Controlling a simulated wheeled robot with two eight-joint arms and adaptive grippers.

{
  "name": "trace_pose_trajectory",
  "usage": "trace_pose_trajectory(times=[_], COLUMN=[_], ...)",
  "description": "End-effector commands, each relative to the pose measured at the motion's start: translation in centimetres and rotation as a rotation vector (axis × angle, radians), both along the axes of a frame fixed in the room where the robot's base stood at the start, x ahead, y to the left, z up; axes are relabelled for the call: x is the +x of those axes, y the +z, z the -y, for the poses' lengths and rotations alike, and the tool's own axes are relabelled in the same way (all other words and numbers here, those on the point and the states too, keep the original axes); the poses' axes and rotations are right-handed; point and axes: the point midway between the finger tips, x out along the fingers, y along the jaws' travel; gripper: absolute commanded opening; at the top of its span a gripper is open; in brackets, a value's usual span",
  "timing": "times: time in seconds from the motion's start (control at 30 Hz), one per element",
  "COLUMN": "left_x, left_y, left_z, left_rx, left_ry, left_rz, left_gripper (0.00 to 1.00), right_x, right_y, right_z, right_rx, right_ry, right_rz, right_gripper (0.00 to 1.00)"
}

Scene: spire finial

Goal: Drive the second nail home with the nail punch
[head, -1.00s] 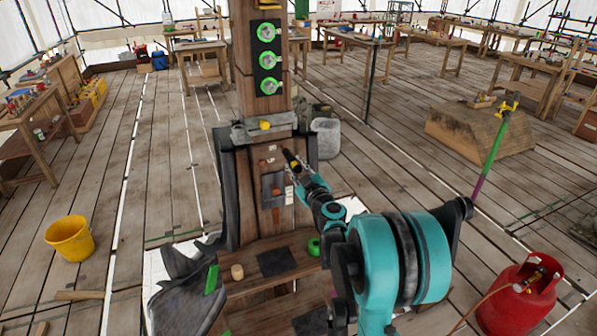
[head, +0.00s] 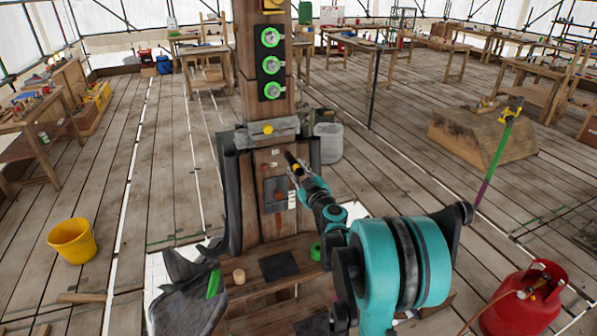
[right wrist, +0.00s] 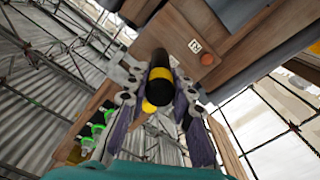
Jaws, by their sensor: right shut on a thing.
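My right gripper (head: 299,171) is shut on the nail punch (head: 291,159), a dark rod with a yellow band, beside the wooden post's lower front. In the right wrist view the punch (right wrist: 160,78) sits between the fingers of the gripper (right wrist: 157,95). An orange-red nail head (right wrist: 206,59) shows right of the punch, beside a white label (right wrist: 195,46) that seems to read 2. In the head view an orange-red nail head (head: 265,167) shows on the wood, left of the punch. Whether the punch touches a nail cannot be told. My left gripper is out of view.
The post (head: 241,98) carries green round fittings (head: 270,65) above a grey metal band (head: 240,139). A wooden ledge (head: 245,290) lies below. A yellow bucket (head: 72,240) stands left, a red gas cylinder (head: 521,300) right. The floor between is mostly clear.

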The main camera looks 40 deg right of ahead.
Motion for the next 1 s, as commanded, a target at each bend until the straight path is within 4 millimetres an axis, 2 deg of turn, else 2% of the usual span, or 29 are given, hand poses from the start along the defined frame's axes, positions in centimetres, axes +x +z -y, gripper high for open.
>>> trace_pose_trajectory(times=[0.77, 1.0], left_x=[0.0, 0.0], left_y=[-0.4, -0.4], left_z=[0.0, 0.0], left_rx=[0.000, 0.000], left_ry=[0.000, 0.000], left_rz=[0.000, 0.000], left_gripper=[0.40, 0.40], right_x=[2.2, 2.2], right_y=[0.0, 0.1], right_z=[0.6, 0.5], right_rx=[0.001, 0.001], right_ry=[0.000, 0.000], right_rz=[0.000, 0.000], right_gripper=[0.00, 0.00])
